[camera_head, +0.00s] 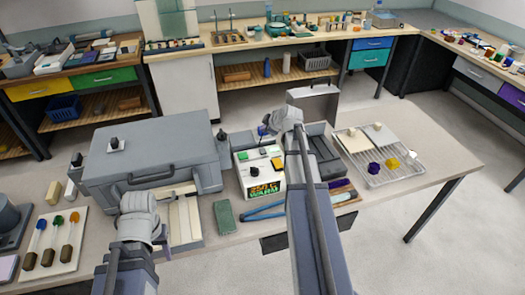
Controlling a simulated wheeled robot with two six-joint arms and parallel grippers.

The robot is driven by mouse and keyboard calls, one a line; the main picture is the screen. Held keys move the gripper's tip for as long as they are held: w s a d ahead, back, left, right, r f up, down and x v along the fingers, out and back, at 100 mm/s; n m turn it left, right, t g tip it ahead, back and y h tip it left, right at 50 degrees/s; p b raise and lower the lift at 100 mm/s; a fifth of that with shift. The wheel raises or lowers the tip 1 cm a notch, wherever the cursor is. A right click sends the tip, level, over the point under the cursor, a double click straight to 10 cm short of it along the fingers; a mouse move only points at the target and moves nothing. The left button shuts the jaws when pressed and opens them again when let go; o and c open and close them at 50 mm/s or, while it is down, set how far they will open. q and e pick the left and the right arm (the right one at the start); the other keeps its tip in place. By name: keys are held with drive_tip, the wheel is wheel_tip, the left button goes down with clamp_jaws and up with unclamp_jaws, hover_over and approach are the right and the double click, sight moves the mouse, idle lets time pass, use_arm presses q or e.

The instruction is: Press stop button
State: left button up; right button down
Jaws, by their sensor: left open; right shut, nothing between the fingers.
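A white box-shaped device (239,182) stands at the middle of the near table. It has a dark display with coloured lettering on its front and small coloured buttons on top, among them a green one (242,156) and an orange one (277,163). I cannot read which button is marked stop. My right gripper (266,129) is shut and empty, just behind the device; its wrist hides part of the area there. No contact with a button shows. My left gripper (140,196) is open in front of the grey case, left of the device; its fingertips are hard to make out.
A large grey case (150,150) fills the table's left half. A green block (224,217) and blue-handled pliers (265,212) lie in front of the device. A wire rack (396,172) with coloured knobs stands right. The table's right end is clear.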

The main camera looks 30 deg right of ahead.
sight(265, 152)
drive_tip(key=shift+f+b, duration=4.35)
drive_tip(key=shift+f, duration=0.1)
drive_tip(key=shift+f, duration=0.1)
drive_tip(key=shift+f+b, duration=0.25)
drive_tip(key=shift+b, duration=0.15)
drive_tip(key=shift+f+b, duration=0.5)
drive_tip(key=shift+r, duration=0.1)
drive_tip(key=shift+r+p, duration=0.85)
drive_tip(key=shift+p, duration=0.1)
wheel_tip(265, 152, up, 5)
drive_tip(key=p, duration=0.5)
